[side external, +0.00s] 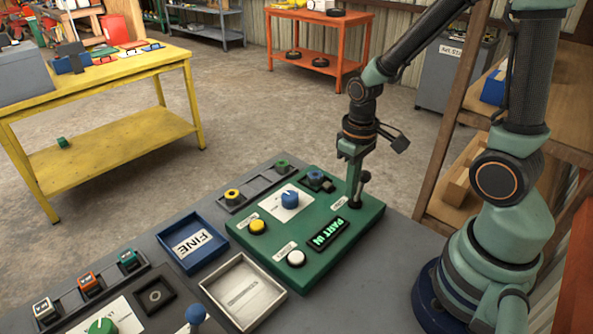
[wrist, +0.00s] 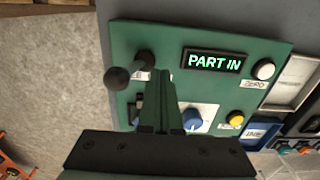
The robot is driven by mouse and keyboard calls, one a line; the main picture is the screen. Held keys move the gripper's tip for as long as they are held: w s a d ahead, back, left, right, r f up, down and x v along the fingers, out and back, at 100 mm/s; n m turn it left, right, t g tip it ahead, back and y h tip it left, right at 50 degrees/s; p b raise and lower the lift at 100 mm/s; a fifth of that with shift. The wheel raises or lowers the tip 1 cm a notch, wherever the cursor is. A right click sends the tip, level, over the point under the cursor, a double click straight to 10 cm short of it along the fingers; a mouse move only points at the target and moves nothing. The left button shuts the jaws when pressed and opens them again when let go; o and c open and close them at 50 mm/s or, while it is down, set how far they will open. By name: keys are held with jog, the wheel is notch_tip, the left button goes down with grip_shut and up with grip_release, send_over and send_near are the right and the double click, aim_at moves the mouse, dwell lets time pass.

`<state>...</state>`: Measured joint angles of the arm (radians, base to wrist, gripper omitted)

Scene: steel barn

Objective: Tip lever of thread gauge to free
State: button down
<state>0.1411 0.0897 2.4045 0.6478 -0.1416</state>
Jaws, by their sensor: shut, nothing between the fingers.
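The green gauge panel (side external: 262,259) lies on the grey bench, and its display (side external: 327,233) reads PART IN. The lever (side external: 364,178) stands near the panel's far right corner, with a black ball on a short stem. In the wrist view the lever's ball (wrist: 117,80) leans left of its round base (wrist: 145,63). My gripper (side external: 352,204) points down beside the lever. In the wrist view my gripper (wrist: 167,80) is shut and empty, just right of the lever. I cannot tell if it touches the stem. The small label by the lever is partly hidden and unreadable.
The panel also carries a blue knob (side external: 290,199), a yellow button (side external: 257,227) and a white button (side external: 296,258). A blue FINE tray (side external: 214,263) and a grey tray (side external: 280,291) sit left of it. The space above the panel's front is clear.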

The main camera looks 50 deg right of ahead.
jog(key=shift+a, duration=0.4)
notch_tip(320, 180, up, 7)
dwell(0.8)
jog(key=a+r+t, duration=0.3)
jog(key=r+t, duration=0.2)
jog(key=r, duration=0.5)
jog(key=shift+a+t, duration=0.15)
jog(key=shift+t, duration=0.15)
